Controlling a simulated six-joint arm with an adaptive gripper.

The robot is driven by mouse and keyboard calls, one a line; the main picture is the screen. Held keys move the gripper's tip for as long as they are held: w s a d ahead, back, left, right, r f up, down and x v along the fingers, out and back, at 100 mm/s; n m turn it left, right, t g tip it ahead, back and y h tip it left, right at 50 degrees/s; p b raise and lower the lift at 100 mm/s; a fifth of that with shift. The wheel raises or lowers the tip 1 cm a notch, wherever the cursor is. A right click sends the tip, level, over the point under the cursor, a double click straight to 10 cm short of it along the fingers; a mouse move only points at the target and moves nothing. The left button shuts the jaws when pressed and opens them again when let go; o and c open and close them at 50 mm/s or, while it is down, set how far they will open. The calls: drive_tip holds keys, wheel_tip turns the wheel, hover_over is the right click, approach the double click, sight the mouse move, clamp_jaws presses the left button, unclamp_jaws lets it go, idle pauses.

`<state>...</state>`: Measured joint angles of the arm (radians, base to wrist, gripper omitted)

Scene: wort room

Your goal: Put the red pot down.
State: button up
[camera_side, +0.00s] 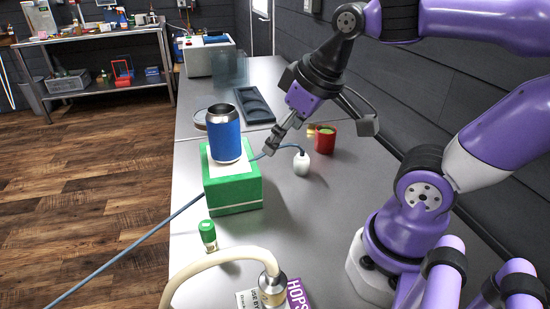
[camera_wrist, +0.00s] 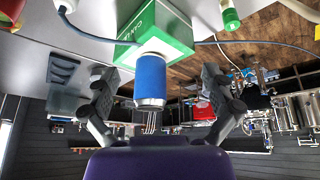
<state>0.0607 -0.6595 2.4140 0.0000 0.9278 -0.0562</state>
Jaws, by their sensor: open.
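The red pot (camera_side: 325,139) stands upright on the grey bench in the side view, with something greenish inside it and a small tan piece at its left rim. In the wrist view, a dark red shape at the upper left corner looks like the pot (camera_wrist: 12,10), cut off by the frame. My gripper (camera_side: 273,140) is above the bench, left of the pot in the side view and apart from it. In the wrist view my gripper's fingers (camera_wrist: 158,75) are spread wide with nothing held. The pot is outside the jaws.
A blue can (camera_side: 226,136) stands on a green box (camera_side: 233,188) ahead of my gripper. A white bulb (camera_side: 301,163) with a cable is beside the pot. A dark tray (camera_side: 254,105), a green-capped vial (camera_side: 208,235) and a hose (camera_side: 215,253) are around. Bench right of the bulb is clear.

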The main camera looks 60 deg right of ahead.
drive_tip(key=shift+o, duration=0.3)
drive_tip(key=shift+s+a+f, duration=0.4)
drive_tip(key=shift+s+a, duration=0.2)
drive_tip(key=shift+a, duration=0.1)
